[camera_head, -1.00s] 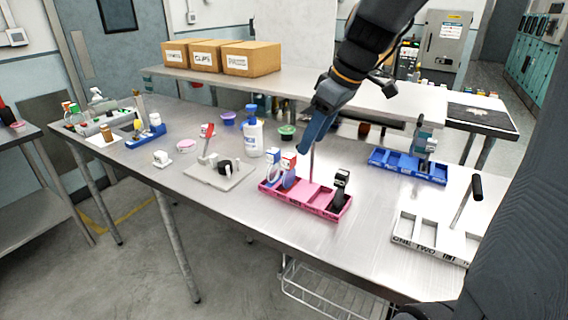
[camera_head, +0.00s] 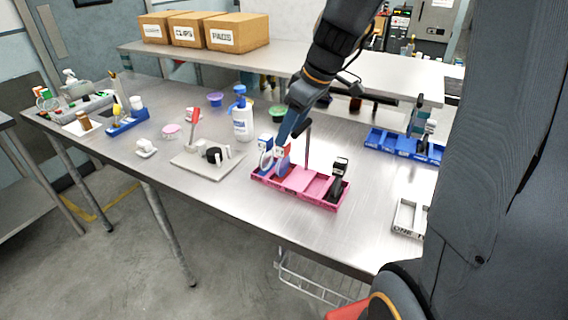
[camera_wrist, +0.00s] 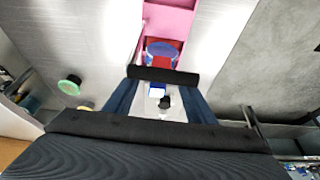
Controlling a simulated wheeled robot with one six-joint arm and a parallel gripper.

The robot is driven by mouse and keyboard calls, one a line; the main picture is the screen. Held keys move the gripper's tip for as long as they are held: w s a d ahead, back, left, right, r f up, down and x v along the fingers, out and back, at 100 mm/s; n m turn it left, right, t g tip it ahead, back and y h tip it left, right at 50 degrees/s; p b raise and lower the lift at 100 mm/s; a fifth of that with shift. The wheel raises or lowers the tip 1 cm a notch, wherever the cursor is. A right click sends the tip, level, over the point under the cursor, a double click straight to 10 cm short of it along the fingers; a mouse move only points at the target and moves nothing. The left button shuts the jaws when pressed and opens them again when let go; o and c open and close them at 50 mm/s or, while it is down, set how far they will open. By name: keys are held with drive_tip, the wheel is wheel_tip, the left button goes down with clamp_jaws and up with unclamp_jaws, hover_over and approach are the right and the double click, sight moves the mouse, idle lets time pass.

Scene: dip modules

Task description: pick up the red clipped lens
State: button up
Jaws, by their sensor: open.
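The red clipped lens (camera_head: 283,163) is a blue disc with a red and white clip. It stands upright in the pink tray (camera_head: 301,193), near its left end. In the wrist view the lens (camera_wrist: 162,49) shows as a blue oval against red, just beyond the fingertips. My gripper (camera_head: 287,136) is just above and behind the lens in the head view, its blue fingers pointing down. In the wrist view my gripper (camera_wrist: 163,76) has its fingers spread, with nothing held between them. The lens's lower part is hidden in the tray.
A lens with a blue clip (camera_head: 265,154) stands close on the left in the tray, and a black item (camera_head: 338,178) at its right end. A white pump bottle (camera_head: 242,122) and grey plate (camera_head: 207,163) are left. A blue tray (camera_head: 402,147) lies right.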

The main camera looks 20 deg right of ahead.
sight(283, 160)
drive_tip(key=shift+p+x, duration=0.6)
drive_tip(key=shift+x, duration=2.2)
clamp_jaws()
